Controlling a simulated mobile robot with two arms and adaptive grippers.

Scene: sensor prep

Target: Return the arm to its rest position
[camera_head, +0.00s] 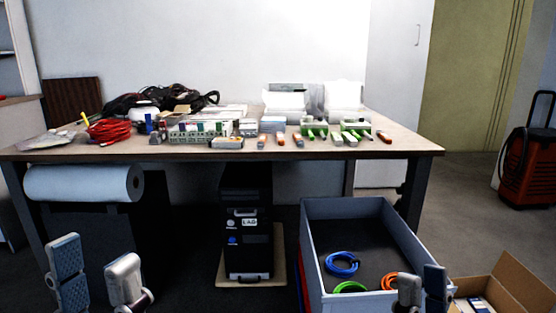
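My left gripper (96,274) is at the lower left, in front of the table and below its top. Its two fingers stand apart with nothing between them, so it is open. My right gripper (422,288) is at the bottom right, in front of the right wall of the grey crate. Its two fingertips appear close side by side, and the frame edge cuts off the rest, so its opening is unclear. I see no object held in it.
The table (300,152) carries cables, connectors and small devices. The grey crate (330,207) holds blue, green and orange cable coils. An open cardboard box (515,285) is at right. A black computer tower (247,250) stands under the table. A red-black case (527,165) stands far right.

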